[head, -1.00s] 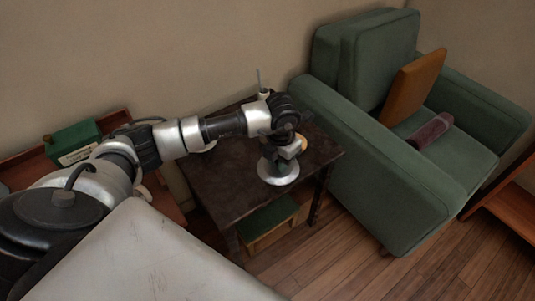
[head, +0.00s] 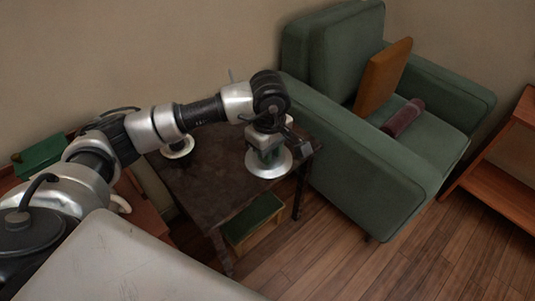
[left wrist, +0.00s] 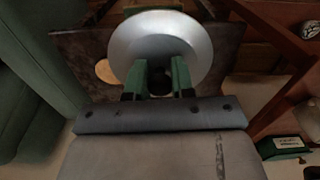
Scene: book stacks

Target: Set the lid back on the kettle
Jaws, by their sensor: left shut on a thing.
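The lid (head: 268,168) is a silvery, wide, shallow disc. My left gripper (head: 264,150) is shut on it from above and holds it near the right end of the dark table (head: 205,186). In the left wrist view, the green fingers (left wrist: 157,84) close on the dark knob in the middle of the lid (left wrist: 160,30). A pale round object with a dark middle (head: 178,150) stands at the table's far left side, partly behind my left arm. I cannot tell whether it is the kettle. My right gripper is not in view.
A green armchair (head: 345,160) stands close to the table's right side, with an orange cushion (head: 383,78) and a purple roll (head: 403,118). A green-topped box (head: 252,220) is under the table. A tan round thing (left wrist: 106,71) lies beside the lid. The table's middle is clear.

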